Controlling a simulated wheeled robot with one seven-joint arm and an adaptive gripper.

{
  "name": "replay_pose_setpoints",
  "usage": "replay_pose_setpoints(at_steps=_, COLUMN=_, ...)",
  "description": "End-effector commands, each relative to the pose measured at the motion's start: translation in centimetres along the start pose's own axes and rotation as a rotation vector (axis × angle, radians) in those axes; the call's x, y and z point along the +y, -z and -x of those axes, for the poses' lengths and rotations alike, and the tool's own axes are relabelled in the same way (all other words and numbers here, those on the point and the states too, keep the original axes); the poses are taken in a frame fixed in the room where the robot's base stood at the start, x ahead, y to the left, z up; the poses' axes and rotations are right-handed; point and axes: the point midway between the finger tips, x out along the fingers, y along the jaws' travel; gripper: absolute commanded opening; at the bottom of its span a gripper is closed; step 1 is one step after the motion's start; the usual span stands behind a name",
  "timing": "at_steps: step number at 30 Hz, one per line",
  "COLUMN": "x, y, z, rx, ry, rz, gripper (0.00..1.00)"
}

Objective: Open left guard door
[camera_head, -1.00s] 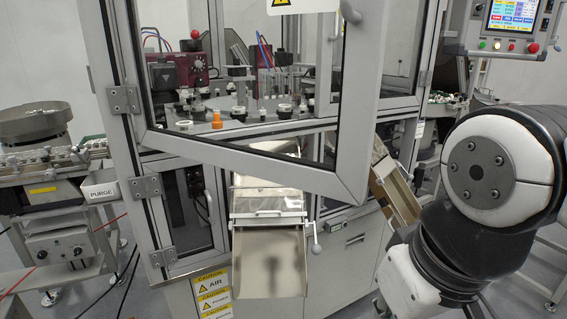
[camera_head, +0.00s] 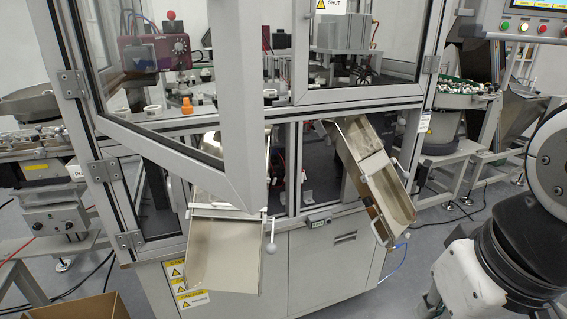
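The left guard door (camera_head: 240,120) is a clear panel in a grey metal frame, hinged on the machine's left post. It stands open, swung outward towards me, with its lower free corner (camera_head: 245,196) over the left chute. Its top edge and handle are out of the picture. Hinges (camera_head: 72,84) show at the left. The right guard door (camera_head: 365,95) with a yellow warning label looks shut. My arm is at the right edge, apart from the door.
A left metal chute (camera_head: 222,255) and a right chute (camera_head: 375,185) stick out below the doors. A control panel (camera_head: 530,22) hangs at the upper right. A cardboard box (camera_head: 75,308) is at the lower left. Floor shows clear between the right chute and my arm.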

Motion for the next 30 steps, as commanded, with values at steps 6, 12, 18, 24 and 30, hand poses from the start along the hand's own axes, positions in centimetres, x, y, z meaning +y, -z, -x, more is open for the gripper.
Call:
replay_pose_setpoints(at_steps=6, x=-0.4, y=0.1, z=0.1, rx=-0.038, ry=0.019, rz=-0.002, gripper=0.00)
replay_pose_setpoints(at_steps=12, x=-1.2, y=0.2, z=0.3, rx=-0.100, ry=0.058, rz=-0.003, gripper=0.00)
replay_pose_setpoints(at_steps=18, x=-2.5, y=0.6, z=0.6, rx=-0.193, ry=0.127, rz=-0.005, gripper=0.00)
replay_pose_setpoints(at_steps=24, x=-4.4, y=1.6, z=1.2, rx=-0.314, ry=0.256, rz=-0.013, gripper=0.00)
replay_pose_setpoints(at_steps=30, x=-7.1, y=4.3, z=2.2, rx=-0.457, ry=0.514, rz=-0.029, gripper=0.00)
